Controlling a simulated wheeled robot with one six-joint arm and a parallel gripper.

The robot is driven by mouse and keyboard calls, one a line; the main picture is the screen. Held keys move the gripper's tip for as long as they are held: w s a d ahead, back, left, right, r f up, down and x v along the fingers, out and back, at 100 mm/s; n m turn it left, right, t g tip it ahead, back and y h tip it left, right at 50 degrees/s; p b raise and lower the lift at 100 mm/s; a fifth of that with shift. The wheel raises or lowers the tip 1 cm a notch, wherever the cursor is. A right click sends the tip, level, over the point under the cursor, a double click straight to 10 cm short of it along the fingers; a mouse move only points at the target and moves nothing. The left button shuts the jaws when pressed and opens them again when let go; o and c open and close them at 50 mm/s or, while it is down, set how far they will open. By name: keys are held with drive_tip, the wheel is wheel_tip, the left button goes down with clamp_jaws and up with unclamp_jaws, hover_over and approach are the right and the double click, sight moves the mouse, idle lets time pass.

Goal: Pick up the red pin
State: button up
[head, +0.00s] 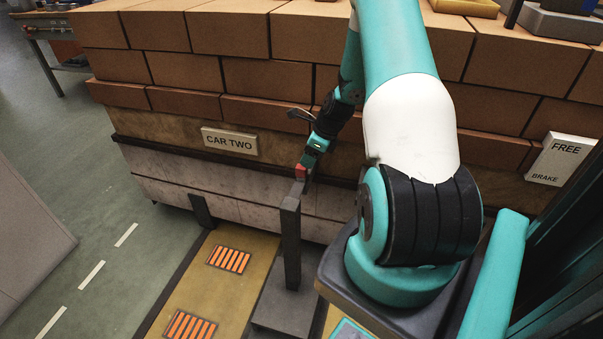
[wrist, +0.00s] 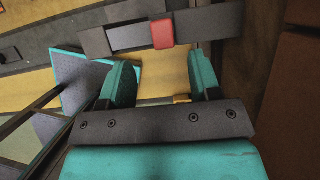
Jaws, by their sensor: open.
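The red pin (wrist: 162,34) shows in the wrist view as a small red block on a grey bar, just beyond my open fingertips. In the head view the red pin (head: 301,171) is a small red patch at the top of an upright dark post (head: 291,240). My gripper (wrist: 162,68) is open, its two teal fingers apart, with no pin between them. In the head view my gripper (head: 309,158) is right above the post's top, close to the pin. Whether a finger touches the pin cannot be told.
A brick-stacked car with a CAR TWO sign (head: 229,142) stands close behind the post. A FREE BRAKE sign (head: 562,158) is at the right. The yellow floor has orange-striped panels (head: 229,259). Green floor (head: 110,215) lies open at the left.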

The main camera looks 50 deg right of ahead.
sight(301, 167)
drive_tip(key=x, duration=0.7)
drive_tip(key=shift+w+d+r, duration=0.15)
drive_tip(key=shift+w, duration=0.05)
drive_tip(key=c, duration=1)
clamp_jaws()
drive_tip(key=shift+r, duration=0.15)
